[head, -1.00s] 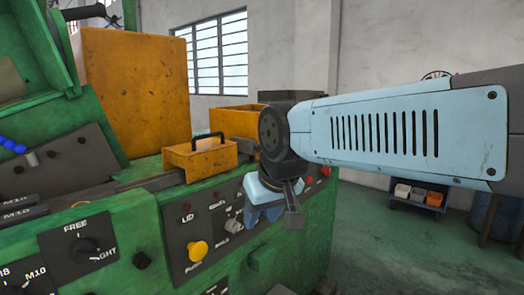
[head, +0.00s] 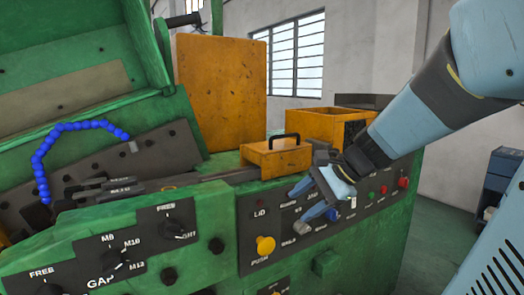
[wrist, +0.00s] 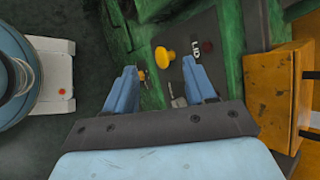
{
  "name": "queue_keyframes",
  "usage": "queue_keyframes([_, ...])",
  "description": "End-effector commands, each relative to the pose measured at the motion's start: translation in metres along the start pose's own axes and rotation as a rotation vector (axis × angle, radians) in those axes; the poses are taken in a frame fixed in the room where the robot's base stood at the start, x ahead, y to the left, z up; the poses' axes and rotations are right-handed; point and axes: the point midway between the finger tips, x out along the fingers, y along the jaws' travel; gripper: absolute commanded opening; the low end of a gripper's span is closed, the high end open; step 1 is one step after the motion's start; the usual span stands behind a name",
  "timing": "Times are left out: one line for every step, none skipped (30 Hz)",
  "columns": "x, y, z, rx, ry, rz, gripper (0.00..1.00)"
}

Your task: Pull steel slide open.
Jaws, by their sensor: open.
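A grey steel bar (head: 205,180), which looks like the slide, lies along the green machine's top and runs to a small orange box (head: 283,157) with a black handle (head: 284,138). I cannot tell whether the bar and box are joined. My gripper (head: 300,203) is open and empty, with its blue fingers pointing left above the dark control panel, in front of and below the box. In the wrist view its fingers (wrist: 159,70) are spread over the panel, and the orange box (wrist: 270,95) with its handle is off to the right.
The control panel has a yellow push knob (head: 265,245) and red buttons (head: 403,182) near the gripper. A larger orange bin (head: 318,126) and a tall orange cabinet (head: 222,90) stand behind. A blue segmented hose (head: 80,127) curves at the left. Open floor lies right of the machine.

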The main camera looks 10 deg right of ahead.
Motion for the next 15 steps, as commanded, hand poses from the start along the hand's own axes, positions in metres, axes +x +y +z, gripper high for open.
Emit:
queue_keyframes([-0.002, -0.011, -0.017, 0.13, -0.033, -0.064, 0.55])
queue_keyframes([-0.004, -0.018, -0.026, 0.201, -0.056, -0.106, 0.55])
queue_keyframes([-0.008, -0.027, -0.038, 0.296, -0.085, -0.163, 0.55])
queue_keyframes([-0.012, -0.034, -0.049, 0.366, -0.106, -0.208, 0.55])
queue_keyframes([-0.016, -0.04, -0.06, 0.435, -0.129, -0.253, 0.55])
queue_keyframes([-0.023, -0.048, -0.076, 0.525, -0.157, -0.316, 0.55])
queue_keyframes([-0.029, -0.053, -0.089, 0.591, -0.18, -0.365, 0.55])
queue_keyframes([-0.035, -0.058, -0.102, 0.655, -0.202, -0.415, 0.55])
queue_keyframes([-0.045, -0.063, -0.12, 0.734, -0.231, -0.481, 0.55])
queue_keyframes([-0.052, -0.066, -0.134, 0.79, -0.251, -0.529, 0.55])
queue_keyframes([-0.06, -0.068, -0.147, 0.842, -0.272, -0.578, 0.55])
queue_keyframes([-0.07, -0.07, -0.164, 0.904, -0.298, -0.639, 0.55])
queue_keyframes([-0.077, -0.07, -0.176, 0.948, -0.316, -0.683, 0.55])
queue_keyframes([-0.084, -0.07, -0.187, 0.984, -0.333, -0.724, 0.55])
queue_keyframes([-0.094, -0.07, -0.201, 1.029, -0.354, -0.774, 0.55])
